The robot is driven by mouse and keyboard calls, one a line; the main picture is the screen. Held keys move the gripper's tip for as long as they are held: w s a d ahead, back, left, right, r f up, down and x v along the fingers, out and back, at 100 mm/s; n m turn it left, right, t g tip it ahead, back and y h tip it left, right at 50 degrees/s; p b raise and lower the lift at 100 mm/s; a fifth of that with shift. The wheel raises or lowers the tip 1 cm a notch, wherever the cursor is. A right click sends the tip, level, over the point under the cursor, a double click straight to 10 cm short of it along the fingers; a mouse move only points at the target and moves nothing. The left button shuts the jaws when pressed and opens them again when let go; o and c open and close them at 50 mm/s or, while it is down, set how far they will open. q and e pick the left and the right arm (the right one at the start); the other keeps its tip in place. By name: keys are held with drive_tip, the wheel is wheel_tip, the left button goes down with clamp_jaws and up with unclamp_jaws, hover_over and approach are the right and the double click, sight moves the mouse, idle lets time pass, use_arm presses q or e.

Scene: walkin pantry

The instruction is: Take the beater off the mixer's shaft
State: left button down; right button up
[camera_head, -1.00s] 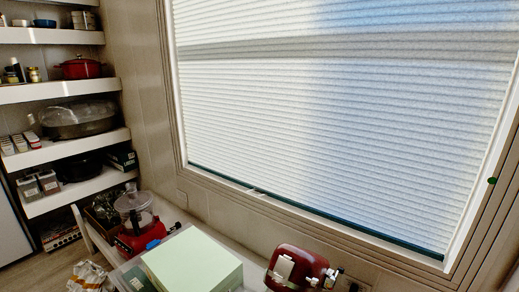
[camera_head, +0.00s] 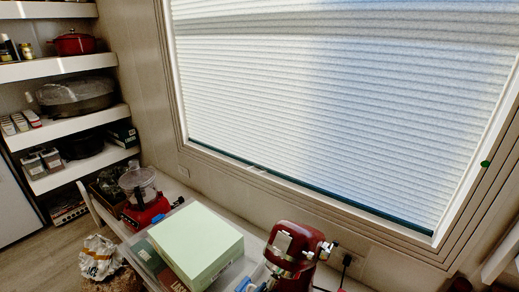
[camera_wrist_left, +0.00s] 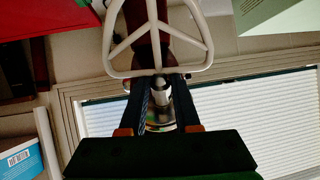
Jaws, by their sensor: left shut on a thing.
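In the left wrist view the beater (camera_wrist_left: 159,73) is a white open loop with ribs branching inside. My left gripper (camera_wrist_left: 160,78) is shut on the beater at its near edge, with dark fingers on both sides. A shiny metal part (camera_wrist_left: 159,92) shows between the fingers. Whether the beater is still on the shaft cannot be told. My left gripper is not clearly seen in the head view, and my right gripper is in neither view.
A pale green box (camera_head: 196,247) lies left of the mixer on the counter. A red food processor (camera_head: 145,204) stands farther left. A window with a blind (camera_head: 330,110) is behind. Shelves (camera_head: 60,66) with pots line the left wall.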

use_arm(q)
drive_tip(key=shift+w+r, duration=0.1)
drive_tip(key=shift+r, duration=0.15)
drive_tip(key=shift+d, duration=0.1)
